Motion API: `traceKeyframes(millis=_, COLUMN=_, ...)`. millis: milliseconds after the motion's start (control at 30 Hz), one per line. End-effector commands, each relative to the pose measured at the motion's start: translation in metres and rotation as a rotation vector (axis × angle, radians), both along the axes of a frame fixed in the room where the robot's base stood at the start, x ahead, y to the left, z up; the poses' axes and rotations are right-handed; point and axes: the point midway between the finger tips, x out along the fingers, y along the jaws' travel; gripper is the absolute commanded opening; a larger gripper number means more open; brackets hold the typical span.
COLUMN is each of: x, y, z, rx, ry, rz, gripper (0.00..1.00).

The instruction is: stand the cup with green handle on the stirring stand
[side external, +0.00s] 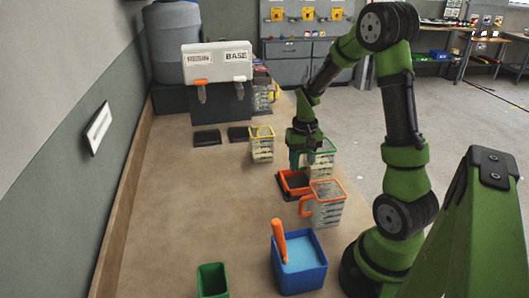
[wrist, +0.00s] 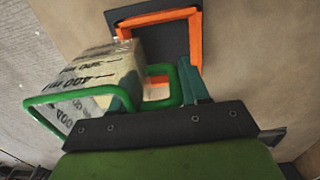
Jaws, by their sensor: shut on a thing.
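The cup with green handle (side external: 323,158) is clear-walled with a green rim and dark markings. My gripper (side external: 304,152) is shut on its green handle. In the wrist view the cup (wrist: 98,72) lies left of the fingers, and the handle (wrist: 160,69) sits between them. What I take for the stirring stand (side external: 293,183), a dark plate with an orange frame, is just below and in front of the gripper. In the wrist view its orange frame (wrist: 196,45) is open on one side. The cup appears raised beside the stand; the exact gap is unclear.
A cup with orange handle (side external: 328,205) stands close to the stand, in front. A yellow-rimmed cup (side external: 262,145) stands behind left. A blue tub (side external: 303,277) with an orange-handled tool and a green container (side external: 212,280) are at the front. The table's left middle is clear.

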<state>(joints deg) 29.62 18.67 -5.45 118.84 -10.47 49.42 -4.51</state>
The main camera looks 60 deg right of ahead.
Motion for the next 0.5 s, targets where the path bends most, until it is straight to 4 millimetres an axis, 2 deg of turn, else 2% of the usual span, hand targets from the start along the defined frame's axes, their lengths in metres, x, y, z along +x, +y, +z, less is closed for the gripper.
traceKeyframes(millis=500, x=0.026, y=0.026, z=-0.002, rx=-0.001, ry=-0.001, rz=0.003, gripper=0.00)
